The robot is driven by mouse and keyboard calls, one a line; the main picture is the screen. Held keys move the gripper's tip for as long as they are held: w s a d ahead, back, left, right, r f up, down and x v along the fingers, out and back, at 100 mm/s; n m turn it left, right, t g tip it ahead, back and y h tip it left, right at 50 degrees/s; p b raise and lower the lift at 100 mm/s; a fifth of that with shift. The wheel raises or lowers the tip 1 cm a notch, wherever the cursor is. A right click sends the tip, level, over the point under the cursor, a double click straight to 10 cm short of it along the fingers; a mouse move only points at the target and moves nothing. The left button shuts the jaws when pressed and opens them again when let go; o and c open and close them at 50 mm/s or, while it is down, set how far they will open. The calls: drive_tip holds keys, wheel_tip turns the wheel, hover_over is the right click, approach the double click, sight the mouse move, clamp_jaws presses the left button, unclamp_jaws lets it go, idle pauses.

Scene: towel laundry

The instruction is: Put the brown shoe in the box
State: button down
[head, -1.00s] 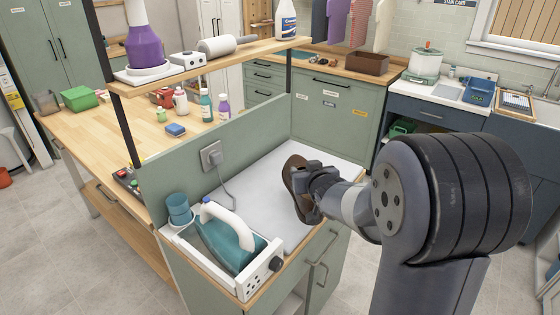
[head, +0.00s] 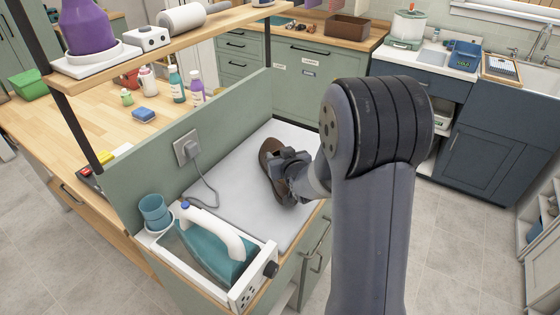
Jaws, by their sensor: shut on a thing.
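The brown shoe (head: 267,150) is in my gripper (head: 287,165), with its toe end pointing up in the picture. My gripper is shut on the shoe, and its wrist hides part of it. The shoe shows against the white top of the green cabinet (head: 239,190). I cannot tell whether it touches that top. A brown open box (head: 348,29) stands on the wooden counter at the back, well apart from the shoe. Its inside is mostly hidden.
A teal iron (head: 212,245) in a white holder and a blue cup (head: 155,212) stand at the front of the cabinet top. A green panel (head: 215,125) and a wooden shelf (head: 215,28) rise on its left. Floor (head: 455,240) on the right is clear.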

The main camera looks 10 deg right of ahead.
wheel_tip(320, 180, down, 2)
drive_tip(key=c, duration=0.8)
unclamp_jaws()
drive_tip(key=shift+o, duration=0.2)
